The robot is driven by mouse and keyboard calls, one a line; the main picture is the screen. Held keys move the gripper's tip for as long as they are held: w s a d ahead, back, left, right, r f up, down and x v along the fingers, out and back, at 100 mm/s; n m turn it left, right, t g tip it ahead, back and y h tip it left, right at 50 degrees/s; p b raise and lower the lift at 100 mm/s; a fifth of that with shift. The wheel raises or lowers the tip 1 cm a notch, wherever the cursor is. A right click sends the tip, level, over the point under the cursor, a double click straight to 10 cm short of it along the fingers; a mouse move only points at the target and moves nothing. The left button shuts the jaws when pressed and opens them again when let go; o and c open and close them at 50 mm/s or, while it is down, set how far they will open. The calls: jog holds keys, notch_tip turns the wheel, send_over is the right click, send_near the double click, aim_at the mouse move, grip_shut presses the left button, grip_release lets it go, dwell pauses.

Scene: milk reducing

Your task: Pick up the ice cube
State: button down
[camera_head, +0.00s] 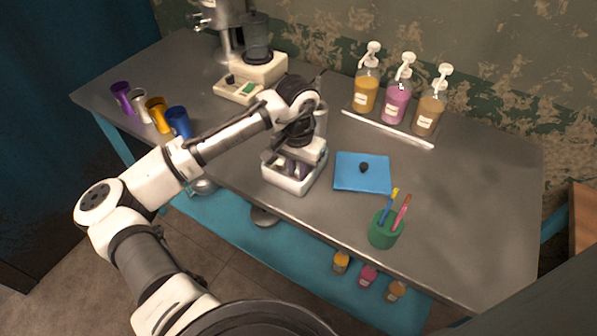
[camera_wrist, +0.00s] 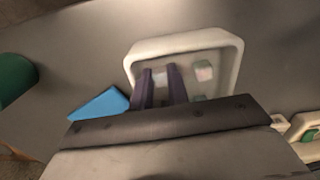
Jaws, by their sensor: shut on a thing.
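A white tray (camera_head: 287,183) stands on the metal table below my gripper (camera_head: 297,167). In the wrist view the tray (camera_wrist: 187,41) holds small pale, translucent cubes. My gripper (camera_wrist: 159,72) has its two dark purple fingers down inside the tray, shut on one ice cube (camera_wrist: 159,78), which shows only partly between them. A second ice cube (camera_wrist: 203,70) lies in the tray to the right of the fingers. A third ice cube (camera_wrist: 199,98) is close to the gripper's dark body and partly hidden. In the head view my gripper and arm cover much of the tray's inside.
A blue board (camera_head: 362,181) with a small dark thing lies right of the tray. A green pen cup (camera_head: 384,236) stands at the front edge. Pump bottles (camera_head: 396,107) stand behind. A blender (camera_head: 257,50) and several coloured cups (camera_head: 157,115) stand left.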

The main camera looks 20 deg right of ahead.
aim_at(297, 172)
notch_tip(297, 172, up, 20)
jog(key=b, duration=0.2)
jog(key=shift+b, duration=0.3)
dwell(1.0)
